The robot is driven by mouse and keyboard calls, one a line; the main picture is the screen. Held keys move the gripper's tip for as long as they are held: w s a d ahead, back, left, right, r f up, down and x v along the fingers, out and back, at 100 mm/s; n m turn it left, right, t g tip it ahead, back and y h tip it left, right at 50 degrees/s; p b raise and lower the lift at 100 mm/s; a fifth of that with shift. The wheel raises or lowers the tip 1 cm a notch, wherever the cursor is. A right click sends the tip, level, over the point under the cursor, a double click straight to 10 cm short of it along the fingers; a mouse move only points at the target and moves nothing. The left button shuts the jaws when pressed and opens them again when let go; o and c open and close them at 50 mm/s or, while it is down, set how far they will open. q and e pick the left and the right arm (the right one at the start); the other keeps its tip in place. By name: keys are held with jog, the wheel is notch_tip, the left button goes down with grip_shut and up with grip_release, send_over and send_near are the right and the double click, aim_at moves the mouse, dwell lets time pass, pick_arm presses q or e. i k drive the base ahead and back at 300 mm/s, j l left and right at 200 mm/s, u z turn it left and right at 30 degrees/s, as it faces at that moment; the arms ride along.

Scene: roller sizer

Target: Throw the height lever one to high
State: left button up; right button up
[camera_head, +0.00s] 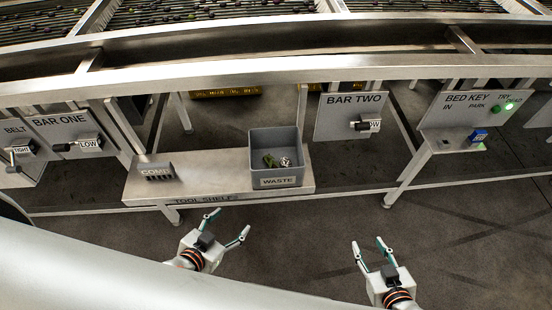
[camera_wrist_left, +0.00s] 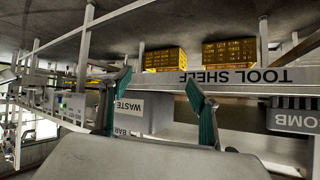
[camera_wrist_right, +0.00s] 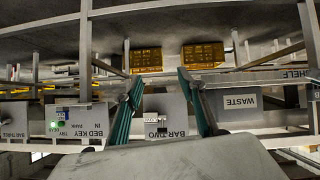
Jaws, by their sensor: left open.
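The BAR ONE panel (camera_head: 58,124) is at the left of the head view. Its black lever (camera_head: 62,148) lies roughly level, beside a plate marked LOW (camera_head: 89,144). My left gripper (camera_head: 229,223) is open and empty over the floor, in front of the tool shelf and well to the right of that lever. My right gripper (camera_head: 368,243) is open and empty, farther right, in front of the BAR TWO panel (camera_head: 336,104). Neither gripper touches anything. The BAR ONE lever cannot be made out in either wrist view.
The tool shelf (camera_head: 218,180) bears a grey COMB holder (camera_head: 157,172) and a grey WASTE bin (camera_head: 276,183) with small items inside. A BELT lever (camera_head: 13,158) is left of BAR ONE. The BED KEY panel (camera_head: 463,108) is at right. A steel rail runs above the panels.

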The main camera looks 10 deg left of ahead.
aim_at(58, 147)
jog(key=u, duration=2)
jog(key=i+j+u, duration=0.35)
jog(key=j+u, duration=0.15)
